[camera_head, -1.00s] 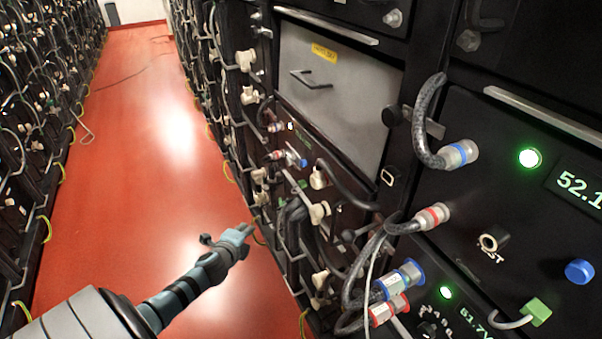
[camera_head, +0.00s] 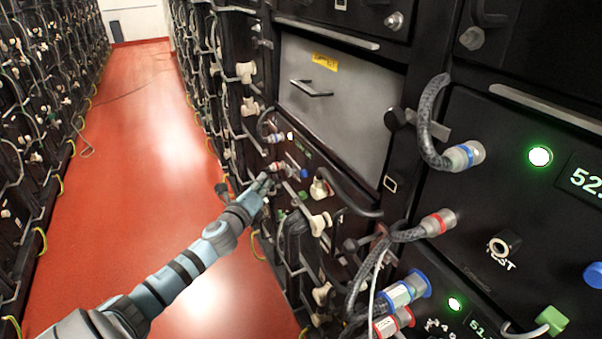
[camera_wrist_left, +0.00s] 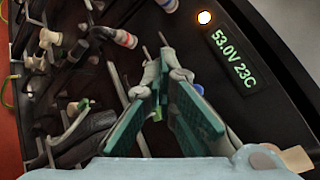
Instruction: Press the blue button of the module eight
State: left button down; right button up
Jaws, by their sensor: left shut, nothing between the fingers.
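A small blue button (camera_head: 304,173) is on a black module front beyond the grey panel. In the left wrist view a blue button (camera_wrist_left: 198,89) shows only partly, behind the right-hand finger. That module has a lit display (camera_wrist_left: 233,60) reading 53.0V 23C and an amber lamp (camera_wrist_left: 204,17). My left gripper (camera_head: 266,181) is shut and empty, just left of the button and apart from it in the head view. Its fingertips (camera_wrist_left: 158,48) point at the module front. No module number is readable. My right gripper is not in view.
A nearer module has another blue button (camera_head: 594,274) and a green lamp (camera_head: 540,156). Thick cables with a blue-ringed plug (camera_head: 464,155) and a red-ringed plug (camera_head: 438,223) stick out from the racks.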

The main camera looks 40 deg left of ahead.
aim_at(304, 174)
pick_arm(q)
jog(key=w+d+p, duration=0.1)
jog(key=w+d, duration=0.2)
jog(key=w, duration=0.3)
jog(key=shift+w+d, duration=0.2)
dwell(0.7)
dwell(0.5)
jog(key=shift+w+d, duration=0.15)
jog(key=shift+w, duration=0.2)
jog(key=shift+w+d, duration=0.3)
jog(key=shift+w, duration=0.25)
dwell(0.8)
jog(key=shift+s, duration=0.1)
jog(key=shift+s+a+p, duration=0.35)
jog(key=shift+s+a, duration=0.1)
jog(key=shift+s, duration=0.4)
